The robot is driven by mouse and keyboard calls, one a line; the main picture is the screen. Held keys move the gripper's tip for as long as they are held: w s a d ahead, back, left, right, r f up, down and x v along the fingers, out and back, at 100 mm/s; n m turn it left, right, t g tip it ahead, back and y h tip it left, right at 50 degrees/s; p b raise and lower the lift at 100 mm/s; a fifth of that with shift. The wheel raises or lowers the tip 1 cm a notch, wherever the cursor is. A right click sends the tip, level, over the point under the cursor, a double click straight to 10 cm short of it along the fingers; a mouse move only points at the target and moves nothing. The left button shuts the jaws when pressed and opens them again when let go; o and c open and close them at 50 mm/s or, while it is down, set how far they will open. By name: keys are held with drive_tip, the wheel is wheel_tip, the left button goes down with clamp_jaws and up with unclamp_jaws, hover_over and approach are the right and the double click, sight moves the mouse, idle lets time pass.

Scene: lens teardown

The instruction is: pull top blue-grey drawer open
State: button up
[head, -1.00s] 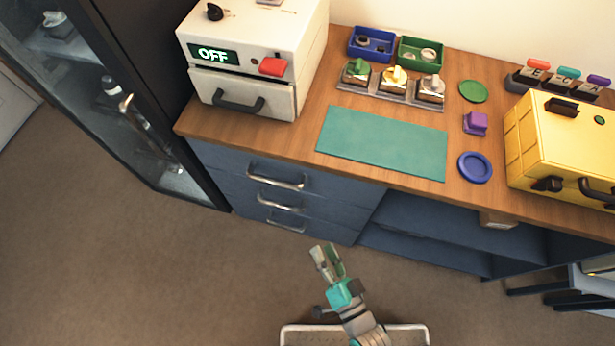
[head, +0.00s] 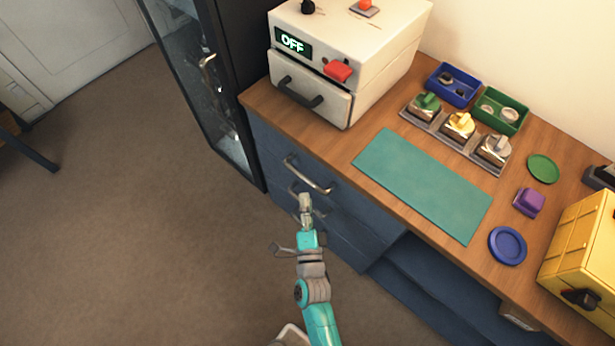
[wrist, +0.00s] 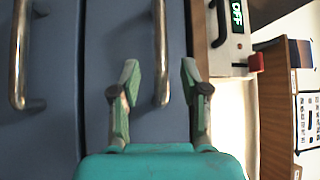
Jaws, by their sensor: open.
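The top blue-grey drawer (head: 345,208) is flush in the cabinet under the wooden counter. Its silver bar handle (head: 308,175) shows in the head view just above my gripper (head: 305,202). In the wrist view my gripper (wrist: 160,82) is open, with one green-grey finger on each side of the top handle (wrist: 161,50). Nothing is gripped. I cannot tell how far the fingertips are from the bar in depth. The second drawer's handle (wrist: 18,60) shows at the left of the wrist view. In the head view my gripper partly hides the lower handles.
A dark glass-door cabinet (head: 205,80) stands left of the drawers. A white device (head: 345,50) reading OFF stands on the counter above. An open shelf (head: 430,290) lies right of the drawers. The floor (head: 140,220) to the left is clear.

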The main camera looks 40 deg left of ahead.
sight(304, 178)
drive_tip(key=x, duration=0.7)
drive_tip(key=shift+w+a, duration=0.25)
drive_tip(key=shift+a, duration=0.05)
clamp_jaws()
